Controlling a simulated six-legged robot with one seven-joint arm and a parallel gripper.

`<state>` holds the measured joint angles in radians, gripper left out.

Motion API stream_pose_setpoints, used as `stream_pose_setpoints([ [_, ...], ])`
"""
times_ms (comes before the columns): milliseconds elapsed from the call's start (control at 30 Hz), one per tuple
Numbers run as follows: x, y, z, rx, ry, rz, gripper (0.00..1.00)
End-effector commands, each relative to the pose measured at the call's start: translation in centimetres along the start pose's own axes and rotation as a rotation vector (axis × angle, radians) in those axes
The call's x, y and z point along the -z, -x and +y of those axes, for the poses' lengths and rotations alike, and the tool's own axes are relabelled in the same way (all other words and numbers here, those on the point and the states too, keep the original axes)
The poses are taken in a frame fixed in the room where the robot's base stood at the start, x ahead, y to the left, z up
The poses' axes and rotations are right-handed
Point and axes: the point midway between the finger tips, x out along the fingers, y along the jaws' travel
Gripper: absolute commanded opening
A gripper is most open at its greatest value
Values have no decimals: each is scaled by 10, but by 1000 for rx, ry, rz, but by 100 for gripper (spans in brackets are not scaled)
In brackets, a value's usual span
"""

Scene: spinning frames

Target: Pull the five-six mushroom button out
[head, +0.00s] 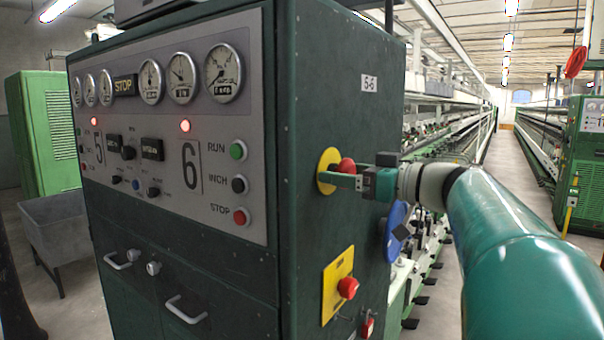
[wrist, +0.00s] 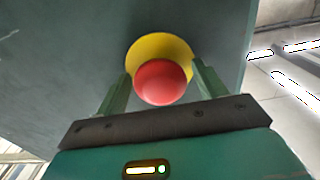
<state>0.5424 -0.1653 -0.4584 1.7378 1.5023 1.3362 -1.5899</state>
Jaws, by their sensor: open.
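The five-six mushroom button (head: 347,165) is red on a round yellow plate (head: 328,159), on the side of the dark green cabinet below a "5-6" label (head: 369,84). My gripper (head: 340,176) reaches it from the right, and its near finger partly covers the button and plate in the head view. In the wrist view the red button (wrist: 161,83) sits between the two green fingers, one on each side, with the yellow plate (wrist: 158,47) behind. The fingers are open. I cannot tell whether either finger touches the button.
A blue disc (head: 394,228) stands beside my wrist. The cabinet front (head: 180,130) has gauges and lit red lamps. An aisle between spinning frames runs to the right.

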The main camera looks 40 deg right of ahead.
Motion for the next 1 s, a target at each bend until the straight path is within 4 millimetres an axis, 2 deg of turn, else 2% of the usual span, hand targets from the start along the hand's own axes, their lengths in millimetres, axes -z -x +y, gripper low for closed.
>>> stream_pose_setpoints([
  [67,0,0,0,0,0,0,69],
  [367,0,0,0,1,0,0,10],
  [500,0,7,0,0,0,0,10],
  [600,0,14,-1,1,-1,0,10],
  [800,-1,15,0,0,-1,-1,10],
  [833,-1,16,0,0,-1,-1,53],
  [900,-1,16,0,0,-1,-1,67],
  [933,-1,15,0,0,-1,-1,71],
  [1000,0,15,0,0,-1,-1,71],
])
